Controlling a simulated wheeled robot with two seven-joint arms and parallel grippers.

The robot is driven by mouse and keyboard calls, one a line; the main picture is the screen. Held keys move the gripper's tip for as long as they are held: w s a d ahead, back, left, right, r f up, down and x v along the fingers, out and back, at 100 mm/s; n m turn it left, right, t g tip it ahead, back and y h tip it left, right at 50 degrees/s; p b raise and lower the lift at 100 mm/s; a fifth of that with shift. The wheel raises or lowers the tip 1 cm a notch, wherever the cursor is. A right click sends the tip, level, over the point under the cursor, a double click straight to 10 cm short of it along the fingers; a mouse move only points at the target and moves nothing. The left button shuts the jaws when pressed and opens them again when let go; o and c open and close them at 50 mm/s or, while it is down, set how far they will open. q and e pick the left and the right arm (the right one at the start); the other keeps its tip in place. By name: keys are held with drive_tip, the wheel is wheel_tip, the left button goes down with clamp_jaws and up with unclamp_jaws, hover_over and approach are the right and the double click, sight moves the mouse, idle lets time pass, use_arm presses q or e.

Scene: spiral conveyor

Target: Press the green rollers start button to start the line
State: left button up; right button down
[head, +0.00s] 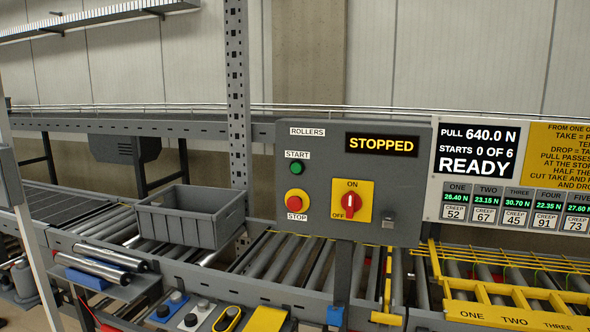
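The green START button (296,169) sits on the upper left of a grey control box (330,150) labelled ROLLERS. Nothing touches or covers it. Below it is a red STOP button (295,196) on a yellow ring. To the right is a red rotary switch (351,205) on a yellow plate marked ON and OFF. The display (381,145) reads STOPPED in yellow. Neither of my grippers can be made out in this view.
A grey crate (190,217) sits on the roller conveyor (275,257) left of the box. Loose metal rollers (95,265) lie lower left. A yellow frame (515,300) stands lower right, below a board reading READY (474,166). Space before the buttons looks clear.

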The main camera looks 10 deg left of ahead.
use_arm(q)
clamp_jaws()
idle(0.8)
drive_tip(key=shift+a, duration=0.1)
idle(0.4)
